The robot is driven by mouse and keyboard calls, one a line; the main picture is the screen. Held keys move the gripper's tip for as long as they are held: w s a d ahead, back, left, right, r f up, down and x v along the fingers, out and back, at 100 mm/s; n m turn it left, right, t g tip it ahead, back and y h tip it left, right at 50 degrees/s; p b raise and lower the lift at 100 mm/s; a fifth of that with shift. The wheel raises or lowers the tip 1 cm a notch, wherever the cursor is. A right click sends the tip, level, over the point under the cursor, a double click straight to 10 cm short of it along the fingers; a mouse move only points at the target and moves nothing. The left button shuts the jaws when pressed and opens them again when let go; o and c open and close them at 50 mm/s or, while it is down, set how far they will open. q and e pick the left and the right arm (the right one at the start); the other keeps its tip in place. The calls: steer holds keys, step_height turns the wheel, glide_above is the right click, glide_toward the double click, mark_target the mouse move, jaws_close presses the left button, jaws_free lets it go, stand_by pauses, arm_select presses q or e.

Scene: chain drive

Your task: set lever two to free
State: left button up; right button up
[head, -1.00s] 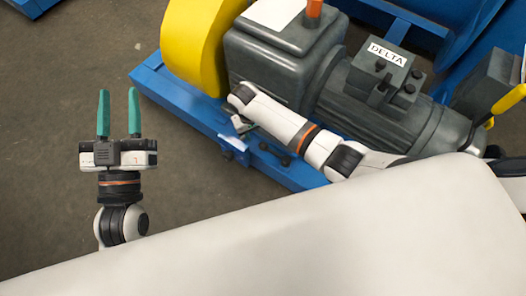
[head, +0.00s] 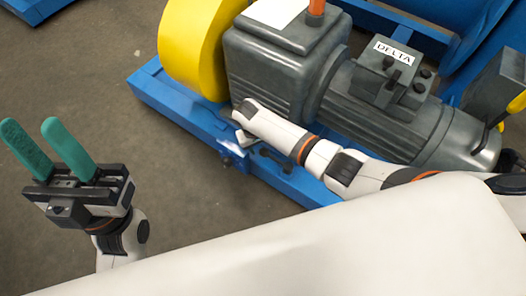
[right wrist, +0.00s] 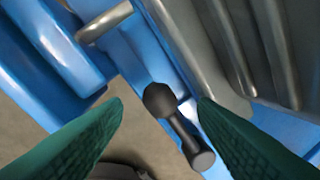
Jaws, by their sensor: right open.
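In the right wrist view a dark lever-like part with a rounded black knob (right wrist: 158,99) lies between the fingers, by the blue frame. I cannot read a number on it. My right gripper (right wrist: 160,104) is open, with one green finger on each side of this part and nothing visibly gripped. In the head view my right arm reaches over the blue base; its fingers are hidden. Small dark knobs (head: 286,168) show on the base's front edge beside that arm. My left gripper (head: 29,126) is open and empty at the far left, over the floor.
The blue base (head: 160,99) carries a yellow guard (head: 193,48), a grey gearbox (head: 265,62) and a grey motor labelled DELTA (head: 400,110). A metal rod (right wrist: 104,24) shows in the right wrist view. Bare floor (head: 75,100) lies left of the base.

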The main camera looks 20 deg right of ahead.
mark_target(263, 150)
steer(key=shift+d+f+b, duration=0.2)
steer(key=shift+f+b, duration=0.15)
steer(key=shift+f, duration=0.55)
steer(key=shift+d+f+b, duration=0.15)
steer(key=shift+f+b, duration=0.15)
steer(key=shift+f, duration=0.6)
jaws_close()
